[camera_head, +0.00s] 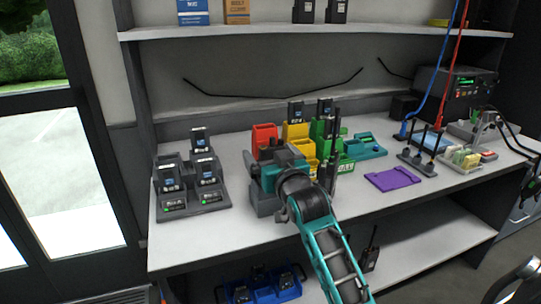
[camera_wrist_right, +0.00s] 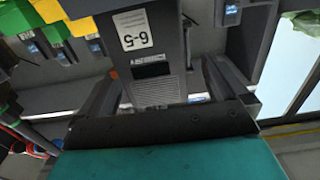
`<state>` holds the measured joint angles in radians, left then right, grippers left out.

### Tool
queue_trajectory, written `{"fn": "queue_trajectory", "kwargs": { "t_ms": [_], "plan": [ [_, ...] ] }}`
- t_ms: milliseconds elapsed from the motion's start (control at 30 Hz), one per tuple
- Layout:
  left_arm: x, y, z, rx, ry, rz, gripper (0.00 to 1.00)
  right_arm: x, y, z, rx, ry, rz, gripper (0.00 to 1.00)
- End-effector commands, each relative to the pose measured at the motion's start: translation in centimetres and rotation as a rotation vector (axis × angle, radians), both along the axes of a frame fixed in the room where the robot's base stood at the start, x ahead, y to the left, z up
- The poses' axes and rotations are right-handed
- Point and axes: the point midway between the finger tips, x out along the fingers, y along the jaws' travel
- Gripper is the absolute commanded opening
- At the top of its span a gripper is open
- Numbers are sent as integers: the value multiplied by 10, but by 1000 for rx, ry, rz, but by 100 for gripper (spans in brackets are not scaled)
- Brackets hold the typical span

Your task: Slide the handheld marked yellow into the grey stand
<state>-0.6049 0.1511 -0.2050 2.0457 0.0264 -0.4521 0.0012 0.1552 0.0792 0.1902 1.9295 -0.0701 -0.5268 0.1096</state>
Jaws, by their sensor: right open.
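My right gripper (camera_head: 276,168) is over the bench, in front of the red and yellow stands. In the right wrist view its open fingers (camera_wrist_right: 160,95) stand either side of a dark grey body with a white "6-5" label (camera_wrist_right: 134,30) and a grille. I cannot tell whether this is a handheld or part of a stand. A grey block (camera_head: 262,203) shows under the gripper, partly hidden. A grey multi-slot stand (camera_head: 193,207) at the left holds several handhelds (camera_head: 198,140). A handheld (camera_head: 295,111) stands at the yellow stand (camera_head: 296,131). No yellow mark on a handheld is readable.
A red stand (camera_head: 264,136), green stands (camera_head: 345,167), a teal stand (camera_head: 366,146) and a purple tray (camera_head: 393,179) share the bench. Upright black radios stand right of the gripper. A radio set (camera_head: 458,92) is at the back right. The front-left bench edge is clear.

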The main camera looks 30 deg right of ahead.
Motion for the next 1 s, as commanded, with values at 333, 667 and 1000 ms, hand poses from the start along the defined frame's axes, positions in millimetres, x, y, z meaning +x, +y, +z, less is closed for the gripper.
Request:
{"fn": "queue_trajectory", "kwargs": {
  "t_ms": [333, 667, 1000],
  "plan": [
    [2, 0, 3, -1, -6, 1, 43, -11, 3, -2, 1, 5, 0, 100],
    [4, 1, 8, 0, -12, 5, 43, -75, 18, -1, 1, 5, 0, 100],
    [3, 5, 5, 7, -9, 11, 43, -120, 29, -1, 0, 2, 0, 100]
  ]
}}
